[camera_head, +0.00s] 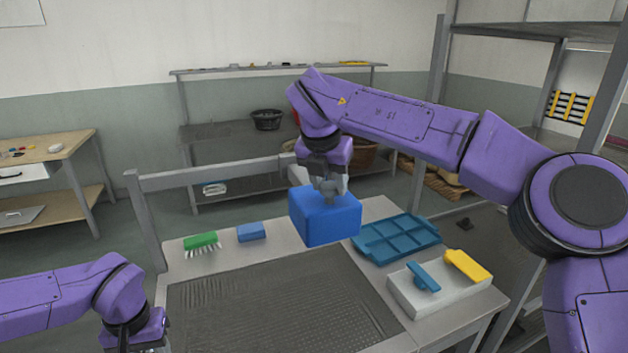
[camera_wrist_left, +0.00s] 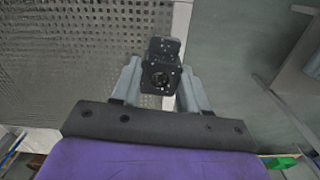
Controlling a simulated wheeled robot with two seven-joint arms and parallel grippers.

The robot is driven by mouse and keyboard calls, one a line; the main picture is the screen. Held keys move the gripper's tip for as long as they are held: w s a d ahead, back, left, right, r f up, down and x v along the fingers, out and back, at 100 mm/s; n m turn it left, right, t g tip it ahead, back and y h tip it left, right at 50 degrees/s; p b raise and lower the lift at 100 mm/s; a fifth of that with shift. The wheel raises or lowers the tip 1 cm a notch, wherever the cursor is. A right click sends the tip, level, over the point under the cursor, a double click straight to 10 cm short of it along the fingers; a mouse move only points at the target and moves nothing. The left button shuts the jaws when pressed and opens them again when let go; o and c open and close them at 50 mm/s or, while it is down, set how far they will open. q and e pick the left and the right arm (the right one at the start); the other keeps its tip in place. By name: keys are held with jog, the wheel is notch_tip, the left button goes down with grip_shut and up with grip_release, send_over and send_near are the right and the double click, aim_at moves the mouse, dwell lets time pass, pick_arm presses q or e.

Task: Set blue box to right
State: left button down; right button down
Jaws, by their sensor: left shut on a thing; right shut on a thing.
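The blue box (camera_head: 326,220) hangs below my right gripper (camera_head: 329,188) in the head view, over the back middle of the bench. My right gripper points down and is shut on the top of the box. The box looks level and seems to be above the bench top; its underside is hidden. My left gripper is at the lower left edge of the head view, with its fingers cut off. In the left wrist view, my left gripper (camera_wrist_left: 161,88) is shut on a small black block (camera_wrist_left: 160,62), whose kind I cannot tell.
The bench has a dark perforated mat (camera_head: 280,305). A green brush (camera_head: 201,243) and a small blue block (camera_head: 251,232) lie at back left. A blue compartment tray (camera_head: 398,240) and a white box (camera_head: 445,298) with blue and yellow tools stand at right. A rail (camera_head: 220,174) runs behind.

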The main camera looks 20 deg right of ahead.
jog(key=shift+d, duration=0.1)
jog(key=c, duration=0.7)
grip_release()
pick_arm(q)
jog(key=shift+d, duration=0.2)
pick_arm(e)
jog(key=shift+o, duration=0.8)
jog(key=shift+d, duration=0.15)
pick_arm(q)
jog(key=shift+a+r+p, duration=0.1)
jog(key=shift+r+p, duration=0.2)
jog(key=shift+r, duration=0.05)
pick_arm(e)
jog(key=v, duration=1.2)
